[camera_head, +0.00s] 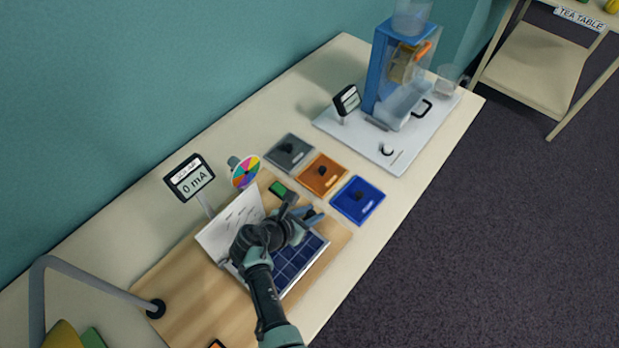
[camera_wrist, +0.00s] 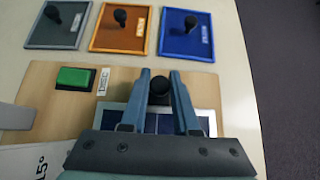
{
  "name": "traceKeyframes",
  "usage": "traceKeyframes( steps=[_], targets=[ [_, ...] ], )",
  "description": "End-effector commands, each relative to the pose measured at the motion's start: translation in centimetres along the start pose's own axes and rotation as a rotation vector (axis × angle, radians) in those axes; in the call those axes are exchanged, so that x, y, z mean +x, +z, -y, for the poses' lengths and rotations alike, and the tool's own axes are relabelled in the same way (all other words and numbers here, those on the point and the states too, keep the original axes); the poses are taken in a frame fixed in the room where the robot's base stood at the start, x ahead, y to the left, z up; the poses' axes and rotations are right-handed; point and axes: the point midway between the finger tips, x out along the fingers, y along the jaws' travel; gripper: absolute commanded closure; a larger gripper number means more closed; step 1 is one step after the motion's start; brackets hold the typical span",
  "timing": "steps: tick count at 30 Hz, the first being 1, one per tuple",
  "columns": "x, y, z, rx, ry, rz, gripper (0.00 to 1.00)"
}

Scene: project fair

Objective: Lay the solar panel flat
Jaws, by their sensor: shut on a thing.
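The solar panel (camera_head: 298,262) is a dark blue grid in a pale frame on the wooden board, partly hidden under my arm and gripper. I cannot tell its exact tilt. It also shows in the wrist view (camera_wrist: 150,122) between and behind my fingers. My gripper (camera_head: 308,213) is over the panel's far edge. In the wrist view my gripper (camera_wrist: 161,80) has its two blue fingers shut on a black round knob (camera_wrist: 160,92) at that edge. A white angle plate (camera_head: 232,222) stands beside the panel; "15°" is readable on it in the wrist view.
Grey (camera_head: 289,152), orange (camera_head: 322,175) and blue (camera_head: 358,200) knobbed squares lie beyond the board (camera_head: 180,291). A green button (camera_wrist: 75,77) is near the gripper. A meter (camera_head: 189,177) reads 0 mA beside a colored disc (camera_head: 245,171). A lamp arm (camera_head: 95,286) stands left.

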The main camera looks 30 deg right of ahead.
Motion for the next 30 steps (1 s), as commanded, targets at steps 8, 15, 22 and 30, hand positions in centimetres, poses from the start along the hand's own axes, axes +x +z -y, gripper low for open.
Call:
traceKeyframes(
  steps=[8,15,22,30],
  targets=[
    [0.46,-0.62,0.07,-0.001,-0.001,-0.030,1.00],
    [0.50,-0.78,0.15,-0.002,-0.002,-0.033,1.00],
    [0.54,-0.90,0.29,-0.003,-0.005,-0.034,0.42],
    [0.45,-0.61,0.13,-0.002,-0.003,-0.029,0.42]
  ],
)
